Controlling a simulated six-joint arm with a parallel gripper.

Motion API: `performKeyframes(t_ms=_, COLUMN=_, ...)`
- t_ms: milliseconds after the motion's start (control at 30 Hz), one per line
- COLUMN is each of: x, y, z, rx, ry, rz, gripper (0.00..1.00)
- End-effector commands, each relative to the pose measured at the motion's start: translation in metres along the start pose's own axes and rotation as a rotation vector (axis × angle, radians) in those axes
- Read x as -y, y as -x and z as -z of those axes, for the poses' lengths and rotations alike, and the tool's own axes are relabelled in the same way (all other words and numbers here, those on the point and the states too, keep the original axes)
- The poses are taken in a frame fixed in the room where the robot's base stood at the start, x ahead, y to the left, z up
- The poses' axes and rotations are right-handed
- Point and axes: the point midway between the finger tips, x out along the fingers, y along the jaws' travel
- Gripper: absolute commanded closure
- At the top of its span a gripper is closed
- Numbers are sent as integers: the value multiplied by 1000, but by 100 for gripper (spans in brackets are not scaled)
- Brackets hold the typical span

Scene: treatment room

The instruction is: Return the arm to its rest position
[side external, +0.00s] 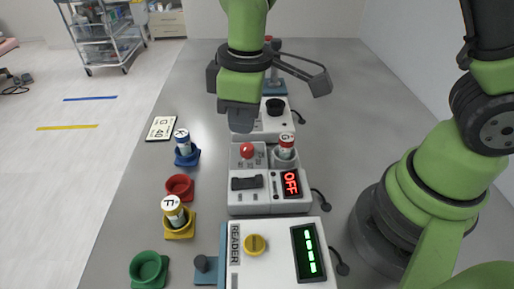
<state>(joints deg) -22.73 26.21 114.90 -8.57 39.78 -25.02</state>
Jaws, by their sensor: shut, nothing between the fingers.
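My gripper (240,122) hangs from the green and black arm in the upper middle of the side external view. It points down and is shut, with nothing seen between its fingers. It is above the grey table (345,85), in front of the rear box and close to the device with the red button (247,151). Whether it touches anything there I cannot tell. The arm hides part of the rear devices.
A red vial (286,141) stands in the device showing OFF (291,183). A reader (275,270) is in front. Left are a blue vial (183,139), a yellow vial (173,208), empty red (180,185) and green (149,268) holders, and a card (161,128). The table's back right is clear.

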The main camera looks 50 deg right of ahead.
Motion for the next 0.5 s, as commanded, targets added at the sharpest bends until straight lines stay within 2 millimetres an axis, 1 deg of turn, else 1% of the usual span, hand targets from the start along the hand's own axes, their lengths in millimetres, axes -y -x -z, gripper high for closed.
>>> performKeyframes(t_ms=33, x=-6, y=22, z=-6, rx=-47, ry=-72, rz=-5, gripper=100)
performKeyframes(t_ms=100, x=-12, y=48, z=-16, rx=-105, ry=-178, rz=-8, gripper=100)
performKeyframes(t_ms=200, x=-18, y=82, z=-36, rx=-188, ry=-328, rz=-6, gripper=100)
performKeyframes(t_ms=300, x=-19, y=110, z=-59, rx=-272, ry=-472, rz=-1, gripper=100)
performKeyframes(t_ms=400, x=-17, y=132, z=-83, rx=-360, ry=-611, rz=8, gripper=100)
performKeyframes(t_ms=500, x=-12, y=147, z=-106, rx=-442, ry=-736, rz=21, gripper=100)
